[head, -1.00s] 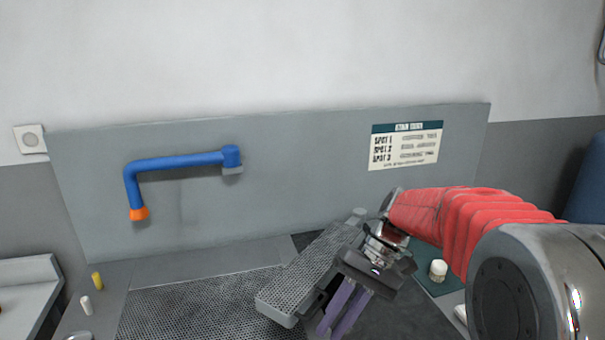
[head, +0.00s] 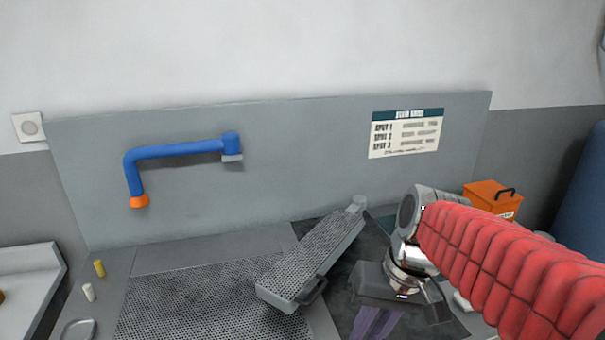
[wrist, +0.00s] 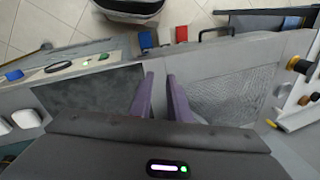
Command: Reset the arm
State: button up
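My gripper (head: 372,325) hangs at the end of my red-sleeved arm over the dark mat at the right of the worktop. Its lower end is cut off by the bottom edge of the head view. In the wrist view, its two purple fingers (wrist: 161,76) stand a little apart with nothing between them. The gripper looks open and empty, with the worktop beyond it.
A grey perforated sleeve board (head: 315,258) lies left of my gripper. A blue pipe arm (head: 180,151) is mounted on the back panel. An orange box (head: 490,197) stands behind my arm. Small bottles (head: 99,268) stand at left. Space above the worktop's left is clear.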

jog(key=s+d+t+h, duration=0.2)
jog(key=s+d+t, duration=0.2)
jog(key=s+t, duration=0.1)
jog(key=shift+d+r+h, duration=0.4)
jog(key=shift+r, duration=0.05)
dwell(1.9)
